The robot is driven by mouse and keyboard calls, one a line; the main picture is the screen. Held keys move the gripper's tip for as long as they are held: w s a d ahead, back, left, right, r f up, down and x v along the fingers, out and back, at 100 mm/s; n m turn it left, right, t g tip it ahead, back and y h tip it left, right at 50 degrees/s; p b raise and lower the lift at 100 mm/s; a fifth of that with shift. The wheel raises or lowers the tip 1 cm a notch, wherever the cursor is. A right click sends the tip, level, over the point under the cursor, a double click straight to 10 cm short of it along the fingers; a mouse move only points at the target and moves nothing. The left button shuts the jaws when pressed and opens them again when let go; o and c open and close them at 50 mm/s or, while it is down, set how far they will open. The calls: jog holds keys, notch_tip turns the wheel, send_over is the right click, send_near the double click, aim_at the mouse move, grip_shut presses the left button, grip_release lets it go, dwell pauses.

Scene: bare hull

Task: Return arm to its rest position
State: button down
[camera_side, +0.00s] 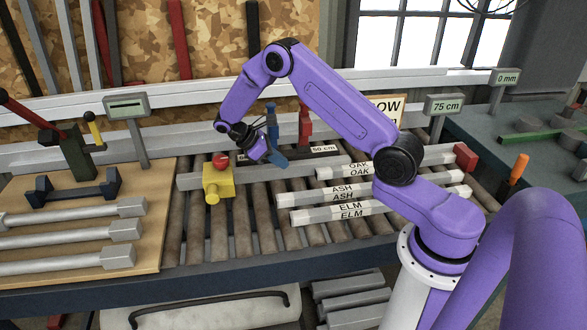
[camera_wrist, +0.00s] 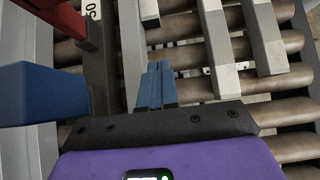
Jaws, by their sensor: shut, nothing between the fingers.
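My purple arm reaches left over the roller table in the side view, bent at the elbow. My gripper (camera_side: 279,162) points down above the rollers, beside the blue upright stop (camera_side: 271,118). In the wrist view the two blue fingers of my gripper (camera_wrist: 156,75) are together with nothing between them. The blue stop (camera_wrist: 32,92) stands to their left there, apart from them in that view. White bars marked OAK (camera_side: 350,168), ASH (camera_side: 330,193) and ELM (camera_side: 335,212) lie on the rollers to the right.
A yellow block with a red knob (camera_side: 217,180) stands left of my gripper. A red stop (camera_side: 305,125) stands behind, near the 50 cm mark (camera_side: 322,150). A wooden board (camera_side: 60,240) holds grey bars and a dark clamp. Sign posts (camera_side: 127,106) rise along the back rail.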

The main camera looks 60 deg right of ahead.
jog(key=s+a+r+n+t+y, duration=0.1)
jog(key=s+a+r+t, duration=0.1)
jog(key=s+a+r, duration=0.35)
jog(key=s+a+r+n+t+y, duration=0.1)
jog(key=s+a+r+t, duration=0.2)
jog(key=a+r, duration=0.55)
jog(key=s+a+y, duration=0.2)
jog(key=s, duration=0.9)
jog(key=s+a+n+t+y, duration=0.1)
jog(key=s+a+y, duration=0.1)
jog(key=s, duration=0.9)
jog(key=shift+s+n+t+y, duration=0.2)
jog(key=shift+n+t+y, duration=0.1)
jog(key=shift+y, duration=0.1)
